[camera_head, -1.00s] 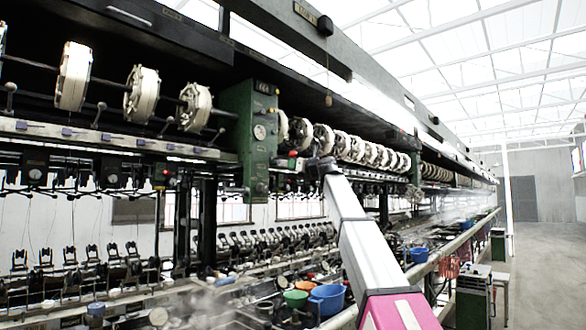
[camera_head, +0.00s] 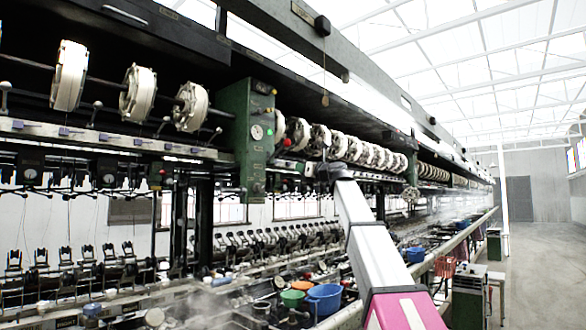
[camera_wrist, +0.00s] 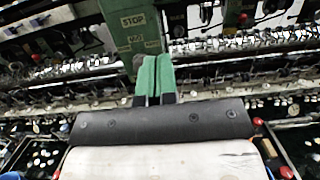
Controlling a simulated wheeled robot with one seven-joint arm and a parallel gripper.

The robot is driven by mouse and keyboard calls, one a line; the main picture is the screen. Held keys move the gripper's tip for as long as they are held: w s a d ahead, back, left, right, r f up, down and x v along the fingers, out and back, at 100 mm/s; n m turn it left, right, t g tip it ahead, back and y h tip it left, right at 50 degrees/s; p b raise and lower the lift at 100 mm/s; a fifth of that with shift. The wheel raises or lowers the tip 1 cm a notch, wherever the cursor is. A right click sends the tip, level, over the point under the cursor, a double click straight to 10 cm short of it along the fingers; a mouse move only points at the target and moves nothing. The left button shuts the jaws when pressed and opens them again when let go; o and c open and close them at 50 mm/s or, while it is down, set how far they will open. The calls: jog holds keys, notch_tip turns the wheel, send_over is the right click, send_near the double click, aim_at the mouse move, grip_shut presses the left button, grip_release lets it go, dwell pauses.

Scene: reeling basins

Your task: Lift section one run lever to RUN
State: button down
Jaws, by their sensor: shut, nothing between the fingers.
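The green control box (camera_head: 257,130) with a round gauge hangs on the machine left of my arm's end; it also shows in the wrist view (camera_wrist: 118,22) with a STOP label. My gripper (camera_wrist: 153,62) is shut and empty, its green fingers together just below the box. A dark rounded knob (camera_wrist: 138,62) shows beside the left finger, possibly the run lever's end; I cannot tell whether they touch. The lever's shaft and any RUN mark cannot be made out. In the head view, my gripper is too small and partly hidden behind my wrist.
White reels (camera_head: 350,148) line the machine right of the box. A small red knob (camera_head: 287,143) sits just right of it. A blue basin (camera_head: 324,299) and other bowls stand below my arm. The aisle floor (camera_head: 540,265) at right is clear.

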jog(key=v, duration=1)
